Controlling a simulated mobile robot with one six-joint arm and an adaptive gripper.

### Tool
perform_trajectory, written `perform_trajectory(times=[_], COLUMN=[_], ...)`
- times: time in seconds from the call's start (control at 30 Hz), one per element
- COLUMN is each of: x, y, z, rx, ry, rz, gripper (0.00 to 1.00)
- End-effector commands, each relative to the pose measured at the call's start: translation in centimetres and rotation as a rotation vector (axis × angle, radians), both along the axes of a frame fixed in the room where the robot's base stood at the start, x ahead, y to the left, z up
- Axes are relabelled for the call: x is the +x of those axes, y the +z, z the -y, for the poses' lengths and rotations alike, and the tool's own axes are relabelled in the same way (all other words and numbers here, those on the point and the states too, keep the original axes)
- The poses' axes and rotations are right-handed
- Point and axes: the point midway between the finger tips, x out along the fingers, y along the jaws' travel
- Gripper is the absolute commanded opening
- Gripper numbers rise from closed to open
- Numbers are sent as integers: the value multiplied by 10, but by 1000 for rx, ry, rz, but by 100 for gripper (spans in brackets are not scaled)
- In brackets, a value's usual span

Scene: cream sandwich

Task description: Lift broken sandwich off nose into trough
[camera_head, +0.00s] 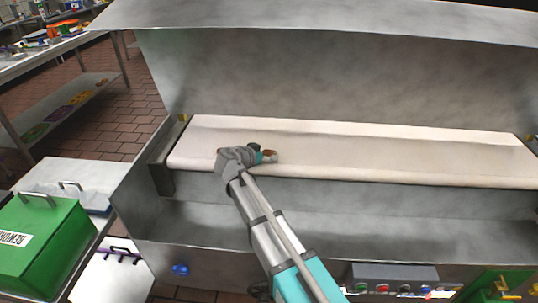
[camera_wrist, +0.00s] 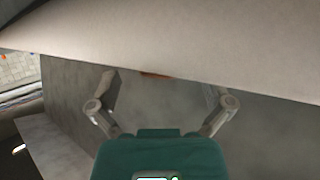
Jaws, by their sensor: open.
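The pale conveyor belt (camera_head: 400,150) runs across the steel machine, and its rounded front edge is the nose (camera_head: 420,181). In the head view, a small brown and reddish piece (camera_head: 270,154), likely the broken sandwich, shows at my gripper (camera_head: 264,156), near the nose. In the wrist view, a thin orange-brown sliver (camera_wrist: 155,74) shows at the belt's lower edge (camera_wrist: 230,65), between the spread fingers of my gripper (camera_wrist: 161,86). The fingers are open and apart from it. Most of the piece is hidden. The steel trough (camera_head: 380,213) lies below the nose, bare where visible.
A steel hood (camera_head: 330,20) overhangs the belt. A green lidded bin (camera_head: 40,235) stands at the lower left. A control panel with buttons (camera_head: 395,276) is at the front. A side table (camera_head: 40,60) is at the upper left. The belt right of my gripper is clear.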

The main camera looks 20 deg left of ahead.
Motion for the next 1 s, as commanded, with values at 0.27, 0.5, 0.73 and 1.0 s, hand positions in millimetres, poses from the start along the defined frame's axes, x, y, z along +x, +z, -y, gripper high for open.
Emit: perform_trajectory(times=[0.27, 0.5, 0.73, 1.0], x=[0, 0, 0, 0], y=[0, 0, 0, 1], z=[1, 1, 0, 0], rx=[1, 1, 1, 1], ry=[-1, -1, -1, -1], rz=[0, 0, 0, 0], gripper=[98, 54, 44, 44])
